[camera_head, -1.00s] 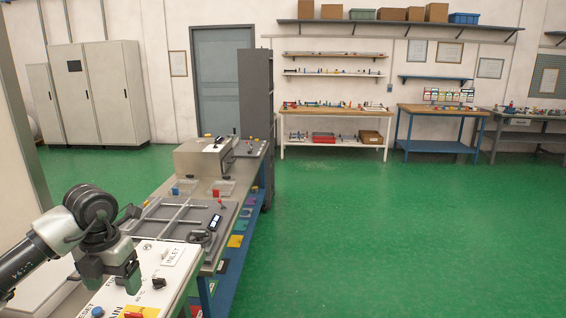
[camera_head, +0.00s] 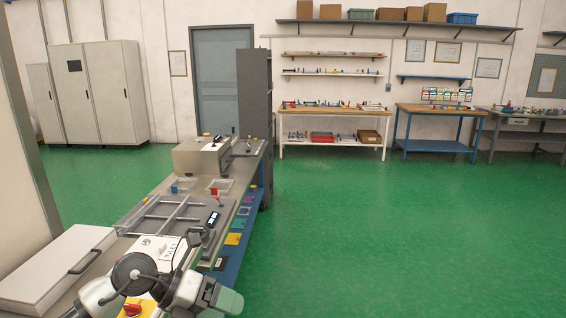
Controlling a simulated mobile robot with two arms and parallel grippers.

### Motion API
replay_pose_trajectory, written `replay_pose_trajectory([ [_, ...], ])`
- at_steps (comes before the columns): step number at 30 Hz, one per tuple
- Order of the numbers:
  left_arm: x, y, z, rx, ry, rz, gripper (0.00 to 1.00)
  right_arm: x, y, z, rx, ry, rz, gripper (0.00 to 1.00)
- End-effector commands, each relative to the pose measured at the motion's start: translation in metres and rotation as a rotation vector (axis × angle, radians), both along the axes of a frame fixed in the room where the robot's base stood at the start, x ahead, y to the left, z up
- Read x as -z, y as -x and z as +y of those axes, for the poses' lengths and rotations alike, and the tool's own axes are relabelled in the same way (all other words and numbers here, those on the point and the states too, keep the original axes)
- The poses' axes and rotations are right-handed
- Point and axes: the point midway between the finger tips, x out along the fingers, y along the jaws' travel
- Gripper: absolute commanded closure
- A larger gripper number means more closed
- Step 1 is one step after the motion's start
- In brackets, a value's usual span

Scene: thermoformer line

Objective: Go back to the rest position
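My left gripper (camera_head: 222,299) is at the bottom of the head view, pointing right, with its arm coming in from the lower left. The arm covers much of the white control panel (camera_head: 150,246); a red knob on a yellow base (camera_head: 132,309) shows below the wrist. My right gripper is not in view.
A white lid with a dark handle (camera_head: 58,265) lies left of the arm. The grey frame (camera_head: 170,222) and a grey box unit (camera_head: 200,157) stand farther along the bench. Open green floor (camera_head: 390,240) lies to the right. Workbenches (camera_head: 335,112) line the back wall.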

Motion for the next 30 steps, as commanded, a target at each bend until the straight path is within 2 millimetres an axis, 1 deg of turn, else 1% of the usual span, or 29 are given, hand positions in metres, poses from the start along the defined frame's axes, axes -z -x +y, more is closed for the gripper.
replay_pose_trajectory([
  [1,-0.005,0.011,-0.023,-0.008,0.155,0.011,0.21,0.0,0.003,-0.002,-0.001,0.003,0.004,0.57],
  [2,-0.011,0.015,-0.035,-0.027,0.255,0.018,0.21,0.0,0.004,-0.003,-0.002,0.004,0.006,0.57],
  [3,-0.022,0.02,-0.047,-0.062,0.395,0.029,0.21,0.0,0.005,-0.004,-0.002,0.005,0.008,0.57],
  [4,-0.03,0.023,-0.054,-0.096,0.495,0.04,0.21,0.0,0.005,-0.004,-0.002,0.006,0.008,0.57],
  [6,-0.048,0.025,-0.061,-0.2,0.719,0.08,0.21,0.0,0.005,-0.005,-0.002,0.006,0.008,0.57],
  [8,-0.059,0.024,-0.058,-0.315,0.895,0.129,0.21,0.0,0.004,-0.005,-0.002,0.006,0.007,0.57],
  [10,-0.066,0.02,-0.045,-0.477,1.077,0.197,0.21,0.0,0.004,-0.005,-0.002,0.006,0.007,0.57],
  [11,-0.066,0.018,-0.037,-0.554,1.147,0.229,0.21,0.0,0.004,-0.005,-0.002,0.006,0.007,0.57],
  [13,-0.058,0.014,-0.016,-0.754,1.285,0.318,0.21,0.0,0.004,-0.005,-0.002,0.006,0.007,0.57],
  [14,-0.051,0.012,-0.005,-0.847,1.335,0.361,0.21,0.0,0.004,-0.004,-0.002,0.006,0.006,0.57],
  [15,-0.04,0.012,0.009,-0.975,1.387,0.419,0.21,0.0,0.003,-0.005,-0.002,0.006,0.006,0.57],
  [17,-0.016,0.015,0.03,-1.179,1.444,0.517,0.21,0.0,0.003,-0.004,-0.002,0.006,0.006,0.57],
  [18,0.003,0.02,0.044,-1.318,1.462,0.585,0.21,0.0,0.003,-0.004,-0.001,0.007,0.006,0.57],
  [20,0.035,0.033,0.062,-1.534,1.461,0.694,0.21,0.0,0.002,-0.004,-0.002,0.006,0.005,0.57],
  [21,0.057,0.046,0.072,-1.674,1.443,0.772,0.21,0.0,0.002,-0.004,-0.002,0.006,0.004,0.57],
  [23,0.087,0.068,0.084,-1.867,1.388,0.882,0.21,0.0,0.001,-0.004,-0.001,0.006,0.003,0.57],
  [24,0.104,0.083,0.089,-1.976,1.343,0.949,0.21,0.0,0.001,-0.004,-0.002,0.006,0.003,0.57],
  [27,0.138,0.121,0.097,-2.194,1.213,1.09,0.21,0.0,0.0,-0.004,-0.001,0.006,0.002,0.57],
  [30,0.16,0.155,0.099,-2.351,1.078,1.203,0.21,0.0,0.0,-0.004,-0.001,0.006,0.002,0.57],
])
